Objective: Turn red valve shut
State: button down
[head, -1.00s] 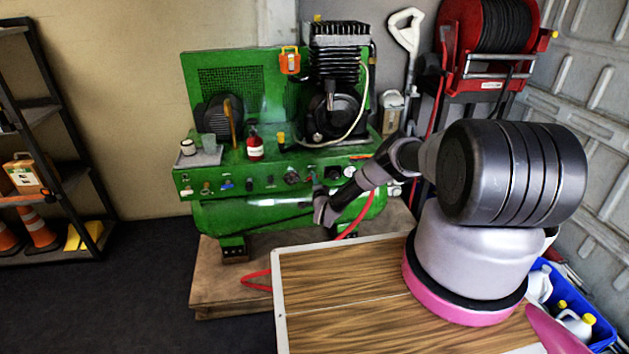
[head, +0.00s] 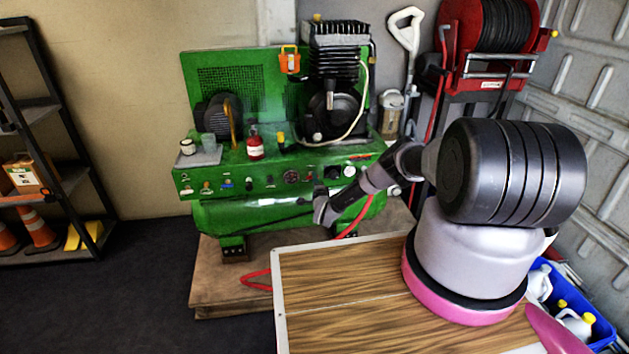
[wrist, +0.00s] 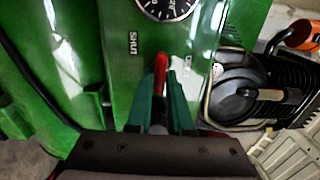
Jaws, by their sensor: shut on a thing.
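The red valve handle (wrist: 160,72) shows in the wrist view, pointing up the picture from between my green fingers. My gripper (wrist: 160,92) is shut on it, one finger on each side. The word SHUT (wrist: 133,43) is printed on the green panel left of the handle. A second label (wrist: 187,76), partly covered, is on its right and seems to read OPEN. The valve's base is hidden behind my gripper.
A round dial (wrist: 167,5) sits just beyond the handle. Small knobs line the panel, and a red bottle (head: 255,142) stands above it. A red hose (head: 357,214) hangs below my arm. A wood-topped table (head: 340,285) stands in front.

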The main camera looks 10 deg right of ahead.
jog(key=c, duration=0.9)
grip_release()
jog(key=shift+o, duration=0.2)
jog(key=s, duration=1.1)
